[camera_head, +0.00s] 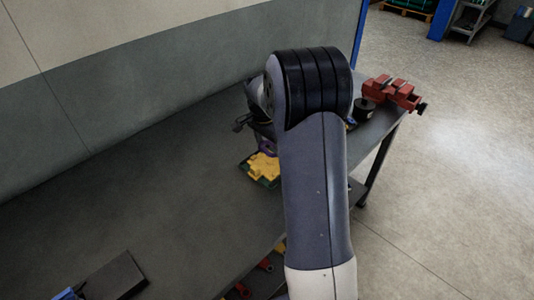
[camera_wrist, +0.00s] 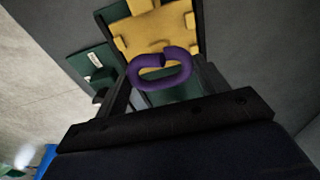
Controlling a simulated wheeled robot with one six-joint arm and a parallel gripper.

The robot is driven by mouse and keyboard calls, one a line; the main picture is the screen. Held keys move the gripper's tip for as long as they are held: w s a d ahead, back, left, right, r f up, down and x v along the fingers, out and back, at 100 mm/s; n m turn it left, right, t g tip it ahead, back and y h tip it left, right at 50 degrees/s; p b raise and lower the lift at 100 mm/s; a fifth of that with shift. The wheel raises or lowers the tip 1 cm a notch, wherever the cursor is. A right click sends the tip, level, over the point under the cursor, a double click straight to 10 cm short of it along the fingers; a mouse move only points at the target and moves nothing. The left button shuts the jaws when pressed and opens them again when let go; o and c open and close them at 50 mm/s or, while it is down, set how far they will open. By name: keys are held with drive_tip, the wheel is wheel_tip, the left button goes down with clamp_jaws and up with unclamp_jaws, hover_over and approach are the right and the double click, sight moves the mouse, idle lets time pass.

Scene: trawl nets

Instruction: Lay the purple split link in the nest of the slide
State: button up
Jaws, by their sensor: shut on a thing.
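The purple split link (camera_wrist: 160,72) is an open ring with a gap at its upper side. It shows between the fingers of my gripper (camera_wrist: 160,86) in the wrist view, and the gripper is shut on it. A bit of purple also shows in the head view (camera_head: 267,146), beside my arm. The yellow slide (camera_wrist: 128,36) lies just beyond the link, on a dark green base (camera_wrist: 95,64). In the head view the yellow slide (camera_head: 262,166) is partly hidden by my arm. The link overlaps the slide's near part in the wrist view; I cannot tell the height between them.
The dark bench (camera_head: 180,190) has wide bare room to the left. A red vise (camera_head: 392,92) stands at its far right end. A dark box (camera_head: 115,277) lies at the lower left. Red parts (camera_head: 265,265) lie below the bench edge, next to my arm.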

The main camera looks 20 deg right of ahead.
sight(269, 162)
drive_tip(key=shift+f+p, duration=0.4)
drive_tip(key=shift+f, duration=2.3)
drive_tip(key=shift+f, duration=0.1)
drive_tip(key=shift+f, duration=0.15)
drive_tip(key=o, duration=1.2)
drive_tip(key=shift+o, duration=0.2)
drive_tip(key=r, duration=0.4)
drive_tip(key=a+r+b, duration=0.1)
drive_tip(key=r, duration=0.7)
drive_tip(key=shift+s+a+r, duration=0.2)
drive_tip(key=shift+s+a, duration=0.15)
drive_tip(key=shift+a, duration=0.05)
drive_tip(key=shift+f, duration=0.1)
